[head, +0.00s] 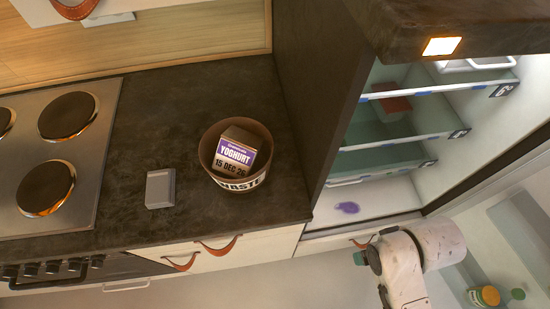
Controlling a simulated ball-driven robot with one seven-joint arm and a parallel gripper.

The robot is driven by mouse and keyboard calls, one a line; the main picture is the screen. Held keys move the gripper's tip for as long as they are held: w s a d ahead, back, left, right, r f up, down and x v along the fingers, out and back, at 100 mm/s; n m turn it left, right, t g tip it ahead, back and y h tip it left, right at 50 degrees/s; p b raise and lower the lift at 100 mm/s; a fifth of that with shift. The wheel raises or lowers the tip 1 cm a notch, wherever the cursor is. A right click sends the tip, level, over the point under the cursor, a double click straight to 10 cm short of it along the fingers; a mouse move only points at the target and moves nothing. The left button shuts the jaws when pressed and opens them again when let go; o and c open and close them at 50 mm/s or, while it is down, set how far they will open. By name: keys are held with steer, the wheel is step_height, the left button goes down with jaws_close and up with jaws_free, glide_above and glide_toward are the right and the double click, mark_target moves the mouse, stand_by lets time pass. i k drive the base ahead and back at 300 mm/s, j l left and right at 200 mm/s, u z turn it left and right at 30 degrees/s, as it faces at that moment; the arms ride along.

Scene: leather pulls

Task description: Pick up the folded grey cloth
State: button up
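A small, flat grey rectangle with lighter edges (160,188) lies on the dark countertop, between the hob and the waste bowl. It looks like the folded grey cloth, though its texture is too small to make out. Nothing touches it or covers it. A white part of my arm shows at the lower right, in front of the open fridge and far from the cloth. I cannot see the fingers of my gripper.
A round bowl marked WASTE (254,181) holds a yoghurt carton (237,150) right of the cloth. The open fridge (390,155) has shelves and a purple stain (347,208). Leather pulls (219,246) stick out below the counter.

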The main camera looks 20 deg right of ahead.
mark_target(160, 187)
steer(key=i+j+u, duration=0.1)
steer(key=j+u, duration=0.25)
steer(key=u, duration=0.15)
steer(key=i+j+u, duration=0.15)
steer(key=j+u, duration=0.15)
steer(key=u, duration=0.15)
steer(key=i+j+u, duration=0.15)
steer(key=u, duration=0.35)
steer(key=i+j, duration=0.05)
steer(key=j, duration=0.05)
